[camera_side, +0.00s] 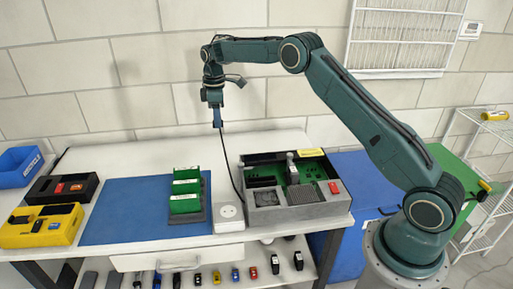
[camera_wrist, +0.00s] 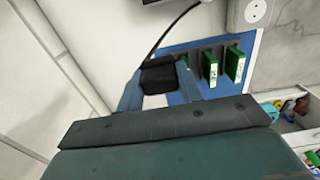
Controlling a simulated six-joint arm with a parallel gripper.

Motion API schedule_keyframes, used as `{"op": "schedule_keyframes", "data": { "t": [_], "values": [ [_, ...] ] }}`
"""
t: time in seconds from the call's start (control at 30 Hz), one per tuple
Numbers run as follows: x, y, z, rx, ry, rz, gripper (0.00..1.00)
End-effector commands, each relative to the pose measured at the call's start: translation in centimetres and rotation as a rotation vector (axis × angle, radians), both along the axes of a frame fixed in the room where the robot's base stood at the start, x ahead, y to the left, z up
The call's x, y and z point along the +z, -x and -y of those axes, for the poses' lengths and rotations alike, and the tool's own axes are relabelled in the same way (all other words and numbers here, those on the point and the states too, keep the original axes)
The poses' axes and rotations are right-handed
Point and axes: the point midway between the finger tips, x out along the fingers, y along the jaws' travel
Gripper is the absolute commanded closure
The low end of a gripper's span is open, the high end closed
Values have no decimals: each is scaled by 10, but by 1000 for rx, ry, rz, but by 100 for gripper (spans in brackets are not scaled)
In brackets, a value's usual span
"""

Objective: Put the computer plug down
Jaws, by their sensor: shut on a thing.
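My gripper (camera_side: 217,122) is held high above the back of the white table in the side view, pointing down. In the wrist view its blue fingers (camera_wrist: 160,92) are shut on the black computer plug (camera_wrist: 159,74). The plug's black cable (camera_side: 231,165) hangs from the gripper to the left side of the open grey computer case (camera_side: 268,215). A white socket box (camera_side: 228,217) stands on the table just left of the case, below the gripper. It also shows at the top of the wrist view (camera_wrist: 256,12). The plug is too small to make out in the side view.
A blue mat (camera_side: 125,215) has clear room on its left; a rack of green cards (camera_side: 186,198) stands on its right. A yellow case (camera_side: 40,226), black tray (camera_side: 62,188) and blue bin (camera_side: 20,167) are at far left. The table's back (camera_side: 130,152) is clear.

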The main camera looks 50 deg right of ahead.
Motion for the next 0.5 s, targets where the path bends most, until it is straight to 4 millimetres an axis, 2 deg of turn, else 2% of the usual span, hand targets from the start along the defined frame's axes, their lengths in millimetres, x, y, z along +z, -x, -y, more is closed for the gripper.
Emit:
{"op": "schedule_keyframes", "data": {
  "t": [0.27, 0.5],
  "values": [
    [1, -1, 2, 0, 0, -1, 100],
    [-21, 0, 2, 0, -1, -4, 100]
  ]
}}
